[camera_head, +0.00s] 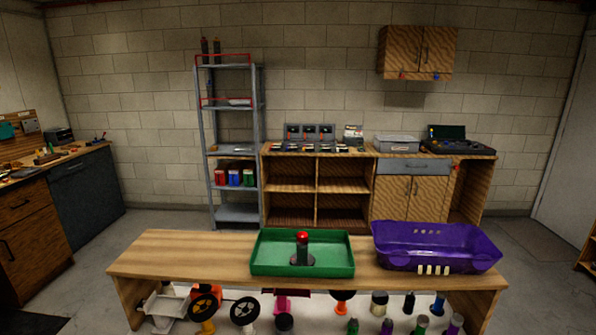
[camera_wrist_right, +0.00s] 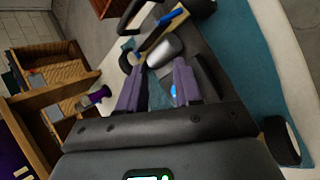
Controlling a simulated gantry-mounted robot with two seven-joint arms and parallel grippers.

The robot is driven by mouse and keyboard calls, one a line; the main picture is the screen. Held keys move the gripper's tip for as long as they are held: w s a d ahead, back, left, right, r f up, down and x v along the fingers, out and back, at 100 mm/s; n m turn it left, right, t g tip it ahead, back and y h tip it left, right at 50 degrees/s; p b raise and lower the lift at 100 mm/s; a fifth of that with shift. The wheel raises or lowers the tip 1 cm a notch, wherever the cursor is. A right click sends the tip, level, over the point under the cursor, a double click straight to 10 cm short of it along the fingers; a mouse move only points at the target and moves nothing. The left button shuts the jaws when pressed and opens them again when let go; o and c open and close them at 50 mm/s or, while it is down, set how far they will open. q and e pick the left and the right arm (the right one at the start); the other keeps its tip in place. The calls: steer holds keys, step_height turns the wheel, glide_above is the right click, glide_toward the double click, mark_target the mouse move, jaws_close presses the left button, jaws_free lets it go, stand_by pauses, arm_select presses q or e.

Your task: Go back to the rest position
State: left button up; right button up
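My right gripper (camera_wrist_right: 158,78) shows in the right wrist view with two purple fingers apart; nothing is clearly held between them. Beyond the fingertips is a rounded grey metallic part (camera_wrist_right: 165,48) among dark parts and black wheels (camera_wrist_right: 283,141), which look like the racecar. Whether the fingers touch it cannot be told. Neither gripper shows in the head view, and my left gripper is in no view. In the head view, a green tray (camera_head: 262,262) on the wooden table (camera_head: 190,255) holds an upright black piece with a red top (camera_head: 303,246).
A purple bin (camera_head: 435,238) stands right of the tray. The table's left part is clear. Below the table's front edge are black wheels (camera_head: 244,310) and several coloured capped pieces, partly cut off. A metal shelf (camera_head: 230,150) and wooden cabinets (camera_head: 345,200) stand behind.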

steer(key=s+a+f+m+y, duration=0.35)
steer(key=s+a+m, duration=0.25)
steer(key=s+a, duration=0.8)
steer(key=s+a+m+y, duration=0.2)
steer(key=a+m+y, duration=0.1)
steer(key=a, duration=0.4)
step_height(320, 180, up, 20)
steer(key=p, duration=2)
steer(key=shift+a+f+m, duration=0.15)
steer(key=shift+a+m, duration=0.05)
steer(key=shift+m, duration=0.1)
steer(key=shift+w, duration=0.1)
